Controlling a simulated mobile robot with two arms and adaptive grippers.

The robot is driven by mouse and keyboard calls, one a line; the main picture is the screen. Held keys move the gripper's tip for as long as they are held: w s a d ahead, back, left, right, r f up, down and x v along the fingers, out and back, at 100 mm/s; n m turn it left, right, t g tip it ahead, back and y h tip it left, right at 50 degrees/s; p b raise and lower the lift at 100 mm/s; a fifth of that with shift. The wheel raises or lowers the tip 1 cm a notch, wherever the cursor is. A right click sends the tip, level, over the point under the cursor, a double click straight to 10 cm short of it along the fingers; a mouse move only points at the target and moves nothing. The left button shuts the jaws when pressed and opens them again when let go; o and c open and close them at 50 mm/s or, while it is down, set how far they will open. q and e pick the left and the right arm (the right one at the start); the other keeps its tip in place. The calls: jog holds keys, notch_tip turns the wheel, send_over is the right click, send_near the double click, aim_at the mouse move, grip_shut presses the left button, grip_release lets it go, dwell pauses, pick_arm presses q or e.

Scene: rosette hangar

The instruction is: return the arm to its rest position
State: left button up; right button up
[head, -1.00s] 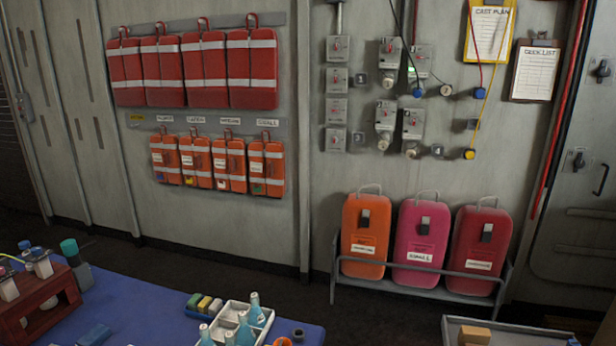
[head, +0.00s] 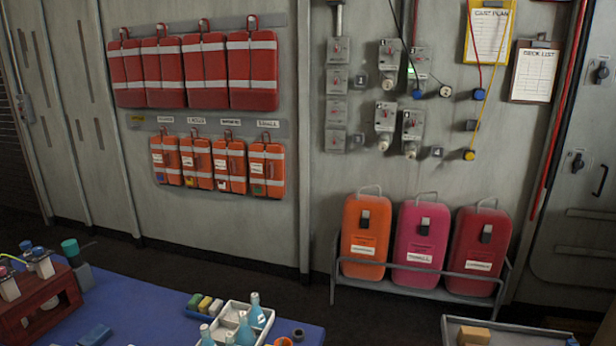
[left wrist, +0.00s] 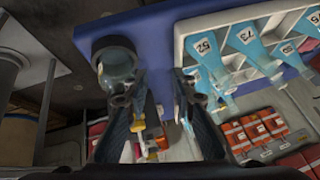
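My left gripper (left wrist: 152,92) shows in the left wrist view. Its two dark fingers are apart, with nothing held between them. Beyond the left finger is a small dark round cup (left wrist: 117,58) near the edge of the blue table top (left wrist: 152,28); I cannot tell if the finger touches it. Neither gripper shows in the head view, and my right gripper is in neither view.
A white tray (left wrist: 187,22) of blue numbered flasks (left wrist: 240,42) lies beside the left gripper. In the head view, the blue table (head: 140,308) also holds a red-brown rack (head: 40,303). A grey tray (head: 520,334) is at lower right. Orange and red cases (head: 420,236) stand by the wall.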

pick_arm(q)
jog(key=s+d+n+g, duration=0.1)
jog(key=s+n+g, duration=0.2)
jog(key=s, duration=0.6)
notch_tip(320, 180, down, 28)
jog(key=s+g, duration=0.2)
jog(key=s, duration=0.1)
jog(key=s+a+f+g, duration=0.1)
jog(key=s+a+f, duration=0.1)
jog(key=s+f, duration=1.2)
jog(key=shift+s+a+f+m, duration=0.3)
jog(key=shift+s+a+f, duration=0.1)
jog(key=shift+s, duration=0.7)
